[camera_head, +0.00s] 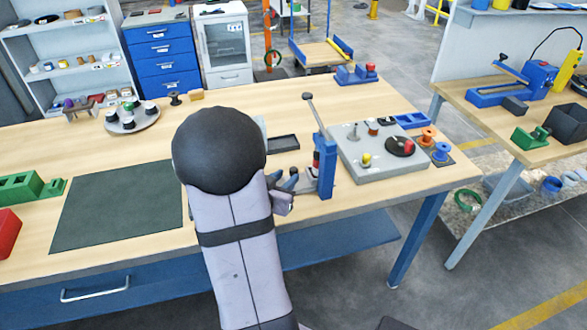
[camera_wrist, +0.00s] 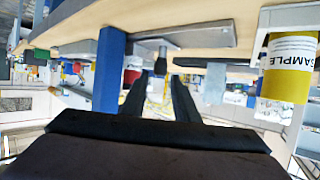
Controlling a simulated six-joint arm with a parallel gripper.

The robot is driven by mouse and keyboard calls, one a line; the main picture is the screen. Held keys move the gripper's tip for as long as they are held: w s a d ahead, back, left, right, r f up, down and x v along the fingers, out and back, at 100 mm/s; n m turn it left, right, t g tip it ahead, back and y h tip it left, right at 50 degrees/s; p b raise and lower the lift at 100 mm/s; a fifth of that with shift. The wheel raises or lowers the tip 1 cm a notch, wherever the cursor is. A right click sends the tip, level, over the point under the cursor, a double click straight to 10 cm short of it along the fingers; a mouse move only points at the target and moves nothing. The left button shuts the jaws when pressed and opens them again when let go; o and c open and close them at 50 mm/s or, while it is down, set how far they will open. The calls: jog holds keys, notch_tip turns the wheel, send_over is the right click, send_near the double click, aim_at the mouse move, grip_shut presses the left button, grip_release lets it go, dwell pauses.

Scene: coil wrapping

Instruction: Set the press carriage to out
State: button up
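The press (camera_head: 327,168) is a blue column with a long lever (camera_head: 315,112) tilted up to the left. It stands on the bench, left of the grey panel. In the wrist view, which looks upside down, its blue column (camera_wrist: 108,72) is at left. Beside it a light grey plate (camera_wrist: 200,36) has a short rod with a dark knob (camera_wrist: 160,64); this may be the carriage, and I cannot tell its position. My gripper (camera_head: 290,180) is left of the press column, partly hidden by my arm. In the wrist view its dark fingers (camera_wrist: 159,88) are apart, with the knob beyond them.
A grey panel (camera_head: 365,172) with several knobs and a dark disc is right of the press. A dark tray (camera_head: 284,142) lies behind the gripper. A green mat (camera_head: 120,205) lies clear at left. A yellow SAMPLE cylinder (camera_wrist: 290,82) shows at right in the wrist view.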

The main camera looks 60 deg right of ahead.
aim_at(291, 172)
jog(key=shift+p+x, duration=0.4)
jog(key=shift+x, duration=3)
jog(key=shift+c, duration=0.7)
grip_shut()
